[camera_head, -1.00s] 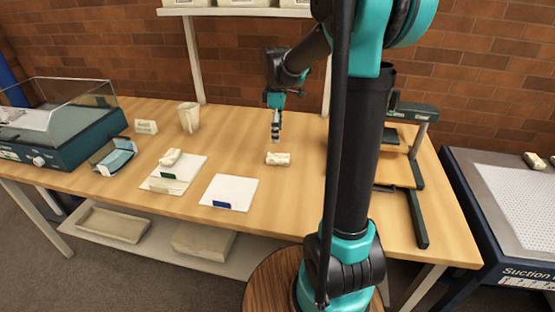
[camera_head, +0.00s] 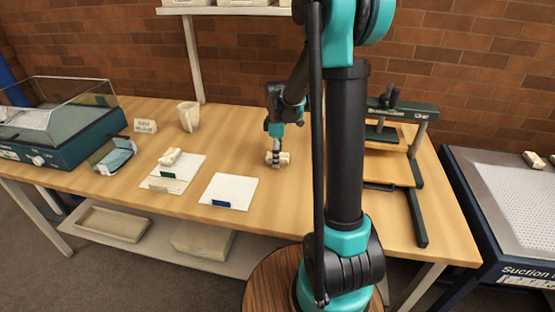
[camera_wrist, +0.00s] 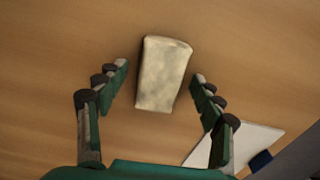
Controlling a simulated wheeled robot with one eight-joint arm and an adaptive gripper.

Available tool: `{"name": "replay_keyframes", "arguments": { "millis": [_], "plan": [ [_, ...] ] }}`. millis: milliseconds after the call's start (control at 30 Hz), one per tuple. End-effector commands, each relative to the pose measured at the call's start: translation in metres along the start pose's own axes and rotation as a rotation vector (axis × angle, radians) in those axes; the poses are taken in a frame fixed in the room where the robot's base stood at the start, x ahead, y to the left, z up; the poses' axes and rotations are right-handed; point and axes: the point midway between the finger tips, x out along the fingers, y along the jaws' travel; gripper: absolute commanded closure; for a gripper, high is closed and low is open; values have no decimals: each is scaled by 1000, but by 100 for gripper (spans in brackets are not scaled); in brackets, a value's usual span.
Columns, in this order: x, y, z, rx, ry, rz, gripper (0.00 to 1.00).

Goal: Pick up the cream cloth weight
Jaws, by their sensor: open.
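The cream cloth weight (camera_wrist: 163,74) lies on the wooden table between the two fingers of my gripper (camera_wrist: 162,72) in the wrist view. Bare table shows between the weight and each finger, so the fingers look open and apart from it. In the head view my gripper (camera_head: 277,158) is down at the weight (camera_head: 284,158) and hides part of it. A second cream weight (camera_head: 170,156) lies on a white sheet (camera_head: 190,174) to the left.
Another white sheet (camera_head: 235,187) with a blue tab lies left of my gripper; a corner shows in the wrist view (camera_wrist: 240,143). A white cup (camera_head: 189,116) and a small sign (camera_head: 145,126) stand further left. A green-framed press (camera_head: 408,150) stands on the right.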

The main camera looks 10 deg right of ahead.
Motion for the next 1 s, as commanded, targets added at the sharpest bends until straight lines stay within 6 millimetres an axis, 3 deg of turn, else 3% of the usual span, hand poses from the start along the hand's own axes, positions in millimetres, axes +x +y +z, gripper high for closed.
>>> {"name": "replay_keyframes", "arguments": {
  "millis": [167, 700, 1000],
  "plan": [
    [0, 0, 0, 0, 0, 0, 34],
    [0, 0, 0, 0, 0, 0, 100],
    [-2, 0, 0, 0, 0, 0, 100]
  ]
}}
